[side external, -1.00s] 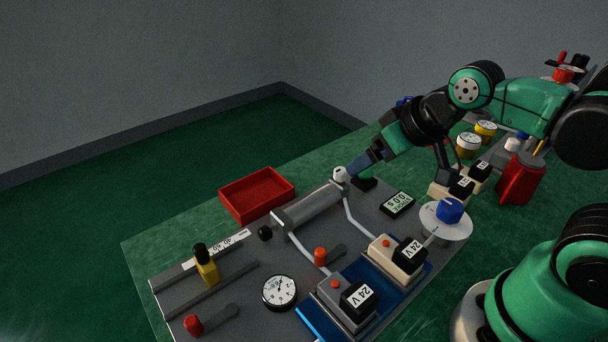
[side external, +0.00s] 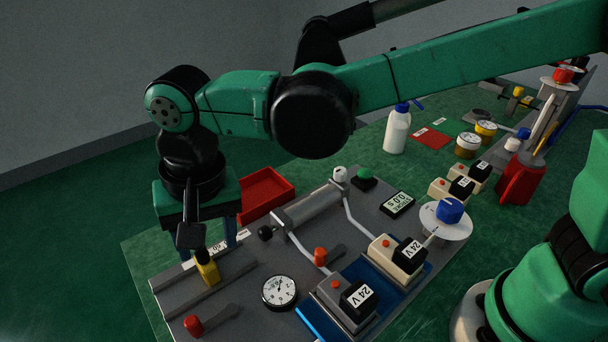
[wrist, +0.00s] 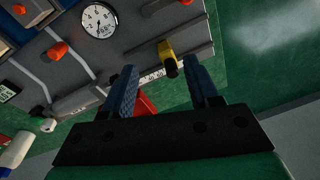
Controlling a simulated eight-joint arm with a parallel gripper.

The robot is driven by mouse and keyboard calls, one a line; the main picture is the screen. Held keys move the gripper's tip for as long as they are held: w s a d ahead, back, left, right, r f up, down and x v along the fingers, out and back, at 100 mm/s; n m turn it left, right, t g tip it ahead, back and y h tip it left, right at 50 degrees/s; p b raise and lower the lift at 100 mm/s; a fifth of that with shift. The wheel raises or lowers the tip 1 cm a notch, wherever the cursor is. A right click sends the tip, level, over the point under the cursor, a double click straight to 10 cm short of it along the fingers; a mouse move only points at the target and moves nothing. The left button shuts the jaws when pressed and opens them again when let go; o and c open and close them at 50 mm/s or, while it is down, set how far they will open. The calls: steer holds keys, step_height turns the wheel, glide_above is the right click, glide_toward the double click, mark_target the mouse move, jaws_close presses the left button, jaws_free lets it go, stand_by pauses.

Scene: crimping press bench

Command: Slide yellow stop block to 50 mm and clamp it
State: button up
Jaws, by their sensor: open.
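The yellow stop block (side external: 207,270) sits on the grey rail at the left of the bench plate, by the white number scale (side external: 218,246). I cannot tell the height gap. Part of the scale (wrist: 152,75) is behind the fingers.
A red-knobbed lever (side external: 194,325) is in front of the rail, and another red knob (side external: 320,254) stands further right. A dial gauge (side external: 279,291) lies between them. A grey cylinder (side external: 308,206) and a red tray (side external: 266,194) are to the right and behind.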

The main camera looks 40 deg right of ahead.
steer(key=g, duration=0.1)
glide_above(190, 321)
step_height(190, 321, down, 3)
steer(key=shift+d+r+m+h, duration=0.1)
steer(key=shift+d+m+h, duration=0.05)
steer(key=shift+m+h, duration=0.2)
steer(key=shift+f, duration=2.9)
jaws_close()
